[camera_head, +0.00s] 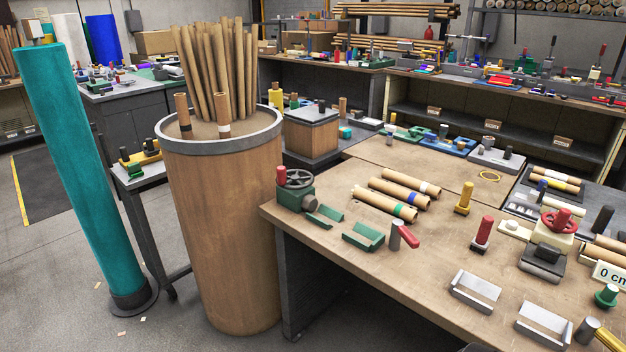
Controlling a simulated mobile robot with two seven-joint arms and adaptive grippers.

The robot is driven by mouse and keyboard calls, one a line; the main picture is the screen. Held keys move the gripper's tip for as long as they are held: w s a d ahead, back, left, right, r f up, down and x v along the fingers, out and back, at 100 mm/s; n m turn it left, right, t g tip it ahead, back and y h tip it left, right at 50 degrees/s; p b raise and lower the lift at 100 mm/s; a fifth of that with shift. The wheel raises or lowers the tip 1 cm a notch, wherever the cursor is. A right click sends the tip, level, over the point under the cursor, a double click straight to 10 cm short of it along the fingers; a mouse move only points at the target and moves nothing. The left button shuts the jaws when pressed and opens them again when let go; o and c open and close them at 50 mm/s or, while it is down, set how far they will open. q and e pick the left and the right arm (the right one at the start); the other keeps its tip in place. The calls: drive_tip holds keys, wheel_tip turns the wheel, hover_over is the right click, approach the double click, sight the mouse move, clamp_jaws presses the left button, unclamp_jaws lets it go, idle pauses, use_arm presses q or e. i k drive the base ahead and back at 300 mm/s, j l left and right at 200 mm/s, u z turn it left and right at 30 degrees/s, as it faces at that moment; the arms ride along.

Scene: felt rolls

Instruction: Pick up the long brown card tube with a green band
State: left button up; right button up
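The card tube with a green band (378,204) lies on the brown workbench top (345,285), nearest the front of three parallel tubes. Its green band is near its right end. Neither of my grippers shows in this view.
A dark green vise with a handwheel (295,190) and green angled blocks (363,236) stand left and in front of the tubes. A large drum of sticks (220,220) and a teal roll (80,170) stand left.

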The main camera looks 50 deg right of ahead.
sight(394, 209)
drive_tip(key=i+u, duration=0.15)
drive_tip(key=i, duration=0.65)
drive_tip(key=i+l+u, duration=0.15)
drive_tip(key=i, duration=0.7)
drive_tip(key=i+z, duration=0.35)
drive_tip(key=i+j+z, duration=0.15)
drive_tip(key=z, duration=0.2)
drive_tip(key=i+j+z, duration=0.15)
drive_tip(key=z, duration=0.2)
drive_tip(key=i+z, duration=0.1)
drive_tip(key=z, duration=1.9)
